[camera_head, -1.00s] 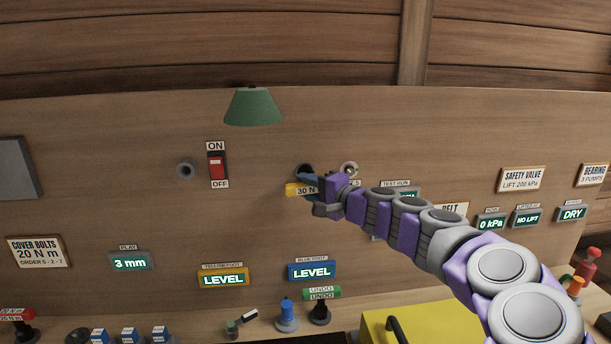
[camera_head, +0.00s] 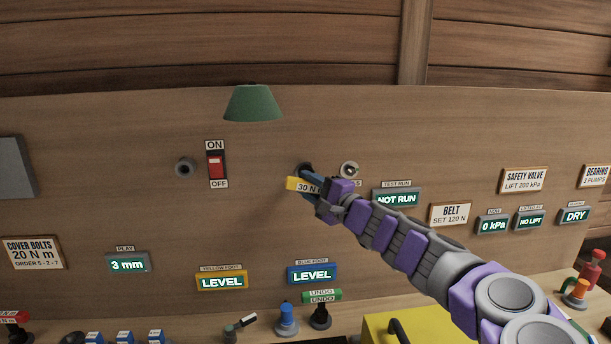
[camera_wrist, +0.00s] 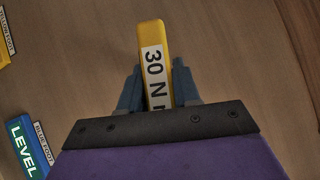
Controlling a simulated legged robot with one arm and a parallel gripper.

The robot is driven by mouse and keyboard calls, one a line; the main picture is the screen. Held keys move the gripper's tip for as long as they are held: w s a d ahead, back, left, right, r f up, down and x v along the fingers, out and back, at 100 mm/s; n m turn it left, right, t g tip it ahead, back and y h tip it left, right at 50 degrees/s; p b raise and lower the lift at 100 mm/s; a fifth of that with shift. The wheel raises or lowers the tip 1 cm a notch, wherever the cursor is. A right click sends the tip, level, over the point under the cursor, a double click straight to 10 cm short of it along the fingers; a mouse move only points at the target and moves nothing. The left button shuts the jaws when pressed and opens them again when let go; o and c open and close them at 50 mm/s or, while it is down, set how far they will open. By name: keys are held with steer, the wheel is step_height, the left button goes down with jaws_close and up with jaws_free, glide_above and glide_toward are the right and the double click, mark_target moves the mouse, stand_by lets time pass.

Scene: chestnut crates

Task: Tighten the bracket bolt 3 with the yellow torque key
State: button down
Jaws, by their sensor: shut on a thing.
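The yellow torque key (camera_head: 293,185) carries a white label that starts "30 N". My gripper (camera_head: 308,186) is shut on it in front of the wooden panel. In the wrist view the key (camera_wrist: 153,40) stands upright between the two blue-grey fingers of my gripper (camera_wrist: 158,88), its lower end hidden by the gripper. A dark round fitting (camera_head: 304,168) shows just behind the key; I cannot tell whether they touch. I cannot make out which fitting is bracket bolt 3.
A silver round fitting (camera_head: 349,169) is right of my gripper, its label partly hidden. A red ON/OFF switch (camera_head: 216,166) and a green lamp shade (camera_head: 252,104) are to the left. Displays (camera_head: 312,273) lie below. A yellow box (camera_head: 385,325) stands on the bench.

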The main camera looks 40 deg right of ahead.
mark_target(306, 188)
steer(key=shift+s+a, duration=0.45)
steer(key=shift+s, duration=0.25)
steer(key=shift+s+a, duration=0.4)
steer(key=shift+s, duration=0.3)
steer(key=s+a, duration=0.2)
steer(key=s, duration=0.1)
steer(key=shift+s, duration=0.25)
